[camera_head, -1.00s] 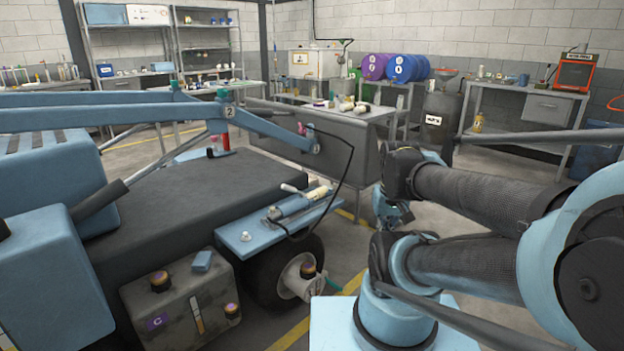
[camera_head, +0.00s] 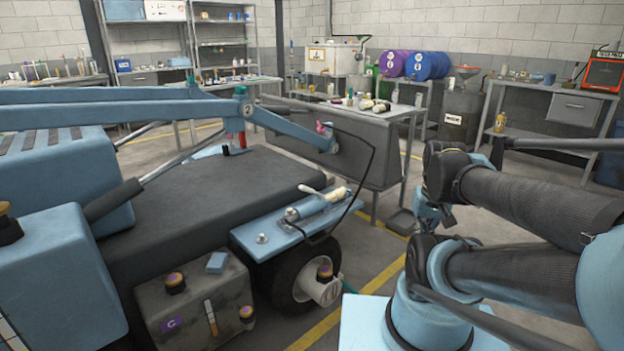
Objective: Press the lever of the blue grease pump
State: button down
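My arm is folded at the right of the picture. Its small dark-and-blue end, seemingly my gripper (camera_head: 430,215), hangs to the right of the shelf, apart from the pump. Its fingers are too small and hidden to read.
The machine's black deck (camera_head: 210,195), blue boom (camera_head: 150,108) and wheel (camera_head: 297,275) fill the left and centre. A dirty tank (camera_head: 195,305) with capped ports stands below the shelf. A bench (camera_head: 350,145) and drums (camera_head: 427,65) stand behind. Some floor with yellow lines is clear.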

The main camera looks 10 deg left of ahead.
aim_at(302, 187)
jog(key=i, duration=0.9)
